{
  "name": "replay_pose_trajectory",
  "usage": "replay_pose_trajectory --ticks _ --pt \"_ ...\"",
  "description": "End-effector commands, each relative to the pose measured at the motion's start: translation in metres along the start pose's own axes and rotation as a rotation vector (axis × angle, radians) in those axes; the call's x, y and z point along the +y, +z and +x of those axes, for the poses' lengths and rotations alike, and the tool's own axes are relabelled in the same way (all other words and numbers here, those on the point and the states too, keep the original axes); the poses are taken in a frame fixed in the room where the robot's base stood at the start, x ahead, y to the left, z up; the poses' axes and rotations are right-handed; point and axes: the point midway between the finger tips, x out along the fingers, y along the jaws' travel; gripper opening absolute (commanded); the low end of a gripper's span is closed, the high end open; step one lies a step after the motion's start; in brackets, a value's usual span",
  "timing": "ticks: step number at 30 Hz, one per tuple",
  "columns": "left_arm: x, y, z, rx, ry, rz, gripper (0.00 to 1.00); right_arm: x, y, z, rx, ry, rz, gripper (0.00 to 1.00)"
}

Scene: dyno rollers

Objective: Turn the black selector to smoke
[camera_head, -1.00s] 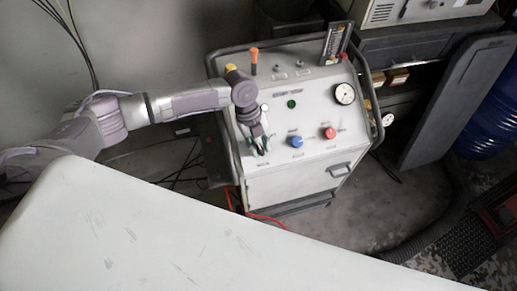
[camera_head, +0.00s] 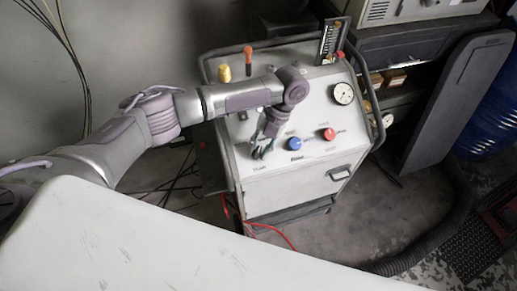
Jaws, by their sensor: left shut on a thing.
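My left gripper (camera_head: 260,153) points down at the lower left of the sloped front panel of the grey-white machine cabinet (camera_head: 285,182). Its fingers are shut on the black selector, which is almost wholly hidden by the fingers. I cannot read the selector's setting or the small labels around it. The gripper stands to the left of a blue knob (camera_head: 294,144), apart from it. My right gripper is not in view.
A red knob (camera_head: 329,134) and a round gauge (camera_head: 343,94) are further right on the panel. A yellow knob (camera_head: 224,73) and an orange-topped lever (camera_head: 248,60) stand at the back left. A dark tubular rail (camera_head: 377,120) edges the cabinet.

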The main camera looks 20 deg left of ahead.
Motion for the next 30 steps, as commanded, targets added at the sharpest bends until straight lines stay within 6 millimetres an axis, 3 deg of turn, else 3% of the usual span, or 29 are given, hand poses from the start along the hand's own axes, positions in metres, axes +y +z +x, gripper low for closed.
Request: replay_pose_trajectory --ticks 23,24,30 --pt "-0.0015 -0.0002 0.0002 -0.001 0.069 0.070 0.00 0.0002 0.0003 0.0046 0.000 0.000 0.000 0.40" --pt "-0.0015 -0.0002 0.0002 -0.001 0.069 0.070 0.35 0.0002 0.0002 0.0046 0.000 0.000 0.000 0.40" --pt "-0.0014 -0.0001 0.0003 -0.001 0.069 0.069 0.38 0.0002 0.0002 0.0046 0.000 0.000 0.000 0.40"
